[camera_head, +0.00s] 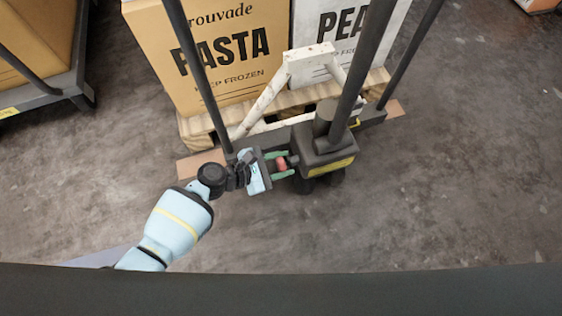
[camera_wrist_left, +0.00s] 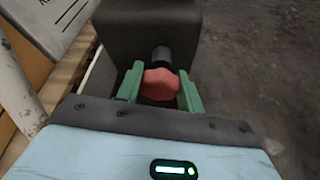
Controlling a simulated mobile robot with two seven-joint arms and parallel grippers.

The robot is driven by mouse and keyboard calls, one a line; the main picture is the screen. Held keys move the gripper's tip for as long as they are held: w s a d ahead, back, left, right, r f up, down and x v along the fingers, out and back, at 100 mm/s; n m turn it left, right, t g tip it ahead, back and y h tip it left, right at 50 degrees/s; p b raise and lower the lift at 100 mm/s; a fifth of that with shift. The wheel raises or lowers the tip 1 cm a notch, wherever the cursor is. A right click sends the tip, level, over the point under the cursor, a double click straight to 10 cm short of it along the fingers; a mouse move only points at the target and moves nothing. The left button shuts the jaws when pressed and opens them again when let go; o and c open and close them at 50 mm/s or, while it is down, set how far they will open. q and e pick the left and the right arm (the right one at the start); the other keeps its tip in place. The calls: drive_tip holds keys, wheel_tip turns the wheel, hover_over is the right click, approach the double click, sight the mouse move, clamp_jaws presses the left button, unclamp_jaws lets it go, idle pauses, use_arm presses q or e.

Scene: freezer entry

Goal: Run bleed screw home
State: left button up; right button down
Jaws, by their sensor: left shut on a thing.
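The bleed screw (camera_head: 282,164) is a small red knob on the side of a dark grey pump housing (camera_head: 321,155). My left gripper (camera_head: 283,164) reaches it from the left, its green fingers on either side of the knob. In the left wrist view the red bleed screw (camera_wrist_left: 160,84) sits between the two green fingertips of my left gripper (camera_wrist_left: 160,90), on a short dark stem that runs into the housing (camera_wrist_left: 150,35). The fingers are shut on the knob. How far the screw is turned in cannot be told. My right gripper is not in view.
The housing belongs to a pallet truck with dark upright bars (camera_head: 362,75). Behind it, a PASTA carton (camera_head: 215,90) and a PEA carton (camera_head: 330,20) stand on a wooden pallet (camera_head: 197,130). A white wooden frame (camera_head: 262,103) leans there. Bare concrete floor (camera_head: 450,190) lies to the right.

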use_arm(q)
drive_tip(key=shift+f+m+t+b, duration=0.15)
drive_tip(key=shift+m+t+b, duration=0.65)
drive_tip(key=shift+m+b, duration=0.7)
drive_tip(key=shift+b, duration=0.15)
drive_tip(key=o, duration=0.9)
drive_tip(key=shift+s, duration=0.1)
drive_tip(key=shift+o, duration=0.5)
